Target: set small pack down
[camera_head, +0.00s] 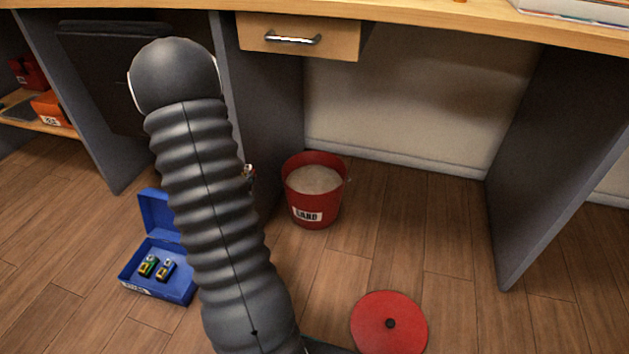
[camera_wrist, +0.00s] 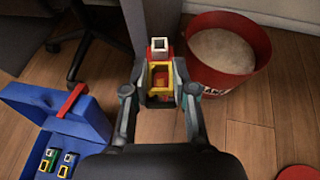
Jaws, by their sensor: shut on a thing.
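The small pack (camera_wrist: 160,80) is in my gripper (camera_wrist: 158,92) in the wrist view. It has yellow, red and white parts, with a pale square end at the top. The two fingers close on it from left and right. In the wrist view it appears over the floor, between the blue box and the red bucket. In the head view my arm hides most of the gripper, and only a small bit of the pack (camera_head: 248,172) shows beside the arm. I cannot tell its height above the floor.
A red bucket (camera_head: 312,212) of sand stands by the desk panel. An open blue box (camera_head: 157,212) with two batteries (camera_head: 157,267) sits on the floor to the left. A red lid (camera_head: 375,310) lies at the front. Bare wood floor is to the right, under the desk (camera_head: 450,25).

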